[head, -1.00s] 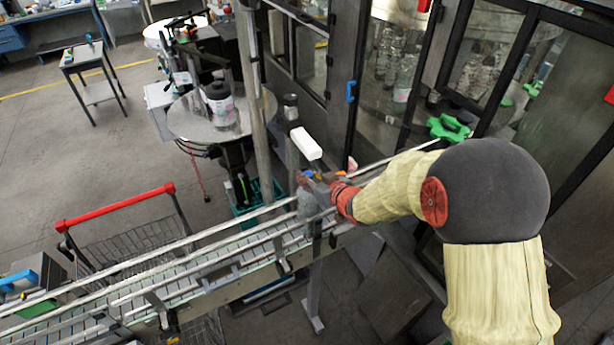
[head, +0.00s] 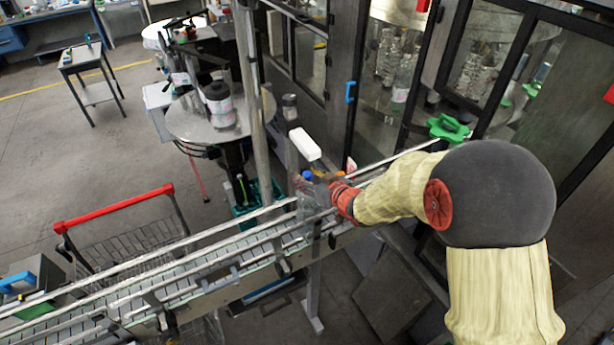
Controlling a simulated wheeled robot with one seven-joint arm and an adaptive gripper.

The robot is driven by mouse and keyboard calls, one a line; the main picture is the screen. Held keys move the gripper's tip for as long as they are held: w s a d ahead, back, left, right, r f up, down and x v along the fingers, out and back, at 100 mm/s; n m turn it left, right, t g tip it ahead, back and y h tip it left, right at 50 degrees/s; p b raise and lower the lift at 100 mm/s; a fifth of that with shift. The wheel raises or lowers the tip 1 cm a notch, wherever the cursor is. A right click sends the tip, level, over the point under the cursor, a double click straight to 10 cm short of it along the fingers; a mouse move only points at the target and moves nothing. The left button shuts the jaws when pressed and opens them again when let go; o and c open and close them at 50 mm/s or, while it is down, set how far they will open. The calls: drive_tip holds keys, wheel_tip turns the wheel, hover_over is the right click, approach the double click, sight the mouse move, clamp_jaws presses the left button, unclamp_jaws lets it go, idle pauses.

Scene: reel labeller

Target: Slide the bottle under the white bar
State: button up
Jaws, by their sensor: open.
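A clear bottle (head: 309,203) with a blue cap (head: 307,175) stands on the conveyor, between its rails. The white bar (head: 305,144) is a short white block just above and behind the bottle's cap in the picture. My gripper (head: 318,181) is at the bottle's upper part, on its right side. It is open. The fingers are small and partly hidden by the red wrist, so I cannot tell whether they touch the bottle.
The conveyor (head: 180,272) runs from lower left to the machine at upper right, with metal guide rails on both sides. A grey post (head: 258,130) stands just left of the white bar. The label-reel table (head: 190,122) is behind. A red-handled cart (head: 115,207) stands at left.

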drive_tip(key=v, duration=1.1)
drive_tip(key=shift+s+r, duration=0.15)
drive_tip(key=shift+d, duration=0.15)
drive_tip(key=s+d+f+m+g+h+b, duration=0.2)
drive_tip(key=s+d+f+h, duration=0.25)
drive_tip(key=d, duration=0.35)
drive_tip(key=s+d+f+m+g+h+b, duration=0.1)
drive_tip(key=s+d+f+g+h+b, duration=0.15)
drive_tip(key=s+d+f+h, duration=0.3)
drive_tip(key=s+d+f+m+b, duration=0.1)
drive_tip(key=s+f+b, duration=0.2)
drive_tip(key=s+b, duration=0.3)
drive_tip(key=s+f+m+y+b, duration=0.1)
drive_tip(key=s+f+b, duration=0.2)
drive_tip(key=s+b, duration=0.4)
drive_tip(key=s+d+f+m+g+y+b, duration=0.1)
drive_tip(key=s+b, duration=0.5)
drive_tip(key=b, duration=0.7)
wheel_tip(320, 180, down, 2)
drive_tip(key=shift+s+d+f+m, duration=0.25)
drive_tip(key=shift+d+m, duration=0.15)
drive_tip(key=shift+m, duration=0.1)
